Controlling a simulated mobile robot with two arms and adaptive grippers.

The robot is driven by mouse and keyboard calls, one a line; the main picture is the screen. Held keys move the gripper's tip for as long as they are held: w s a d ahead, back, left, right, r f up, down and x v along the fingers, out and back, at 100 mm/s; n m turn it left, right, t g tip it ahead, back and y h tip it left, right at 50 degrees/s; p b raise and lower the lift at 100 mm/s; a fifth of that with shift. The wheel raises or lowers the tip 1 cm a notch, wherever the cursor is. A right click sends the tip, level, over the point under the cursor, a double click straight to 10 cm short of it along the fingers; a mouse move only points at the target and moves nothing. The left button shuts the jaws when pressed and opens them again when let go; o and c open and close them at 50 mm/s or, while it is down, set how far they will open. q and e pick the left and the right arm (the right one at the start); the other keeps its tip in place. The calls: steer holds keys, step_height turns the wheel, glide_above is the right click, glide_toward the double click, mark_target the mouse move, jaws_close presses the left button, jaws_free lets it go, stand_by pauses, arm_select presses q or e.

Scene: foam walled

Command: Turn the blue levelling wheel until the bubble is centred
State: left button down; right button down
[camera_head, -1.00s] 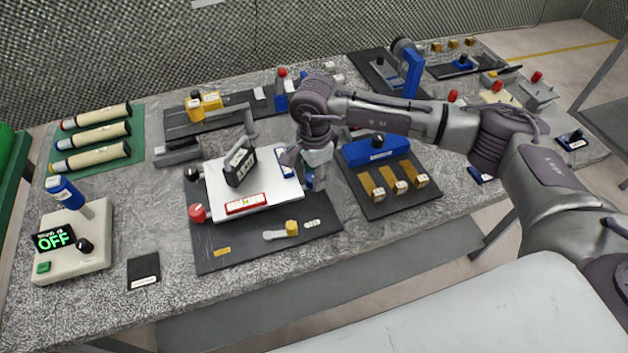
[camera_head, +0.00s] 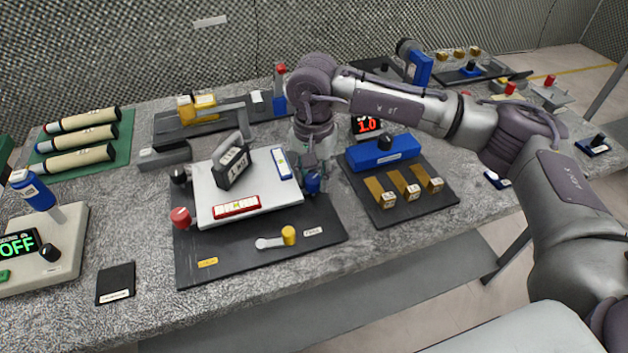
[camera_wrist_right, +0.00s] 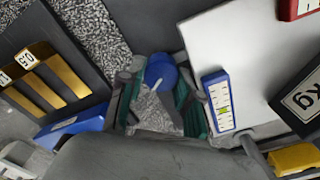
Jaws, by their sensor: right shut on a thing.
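The blue levelling wheel (camera_head: 314,184) sits at the right corner of the white plate (camera_head: 262,198), partly hidden by my right gripper (camera_head: 311,171). In the right wrist view the wheel (camera_wrist_right: 160,71) is between the fingertips of my right gripper (camera_wrist_right: 158,84), which is shut on it. The blue-framed vial (camera_head: 282,163) lies on the plate's right side; it also shows in the wrist view (camera_wrist_right: 219,103), with a yellow-green patch near its middle. The red-framed vial (camera_head: 237,207) lies along the plate's front edge. Exact bubble positions are too small to tell. My left gripper is out of view.
A dark kg weight (camera_head: 231,167) stands on the plate. A red knob (camera_head: 180,217) and a black knob (camera_head: 179,176) are at its left side.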

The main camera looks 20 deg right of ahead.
mark_target(314, 177)
stand_by(0.3)
steer(key=c, duration=0.8)
jaws_free()
steer(key=shift+r, duration=0.1)
steer(key=shift+r, duration=3.9)
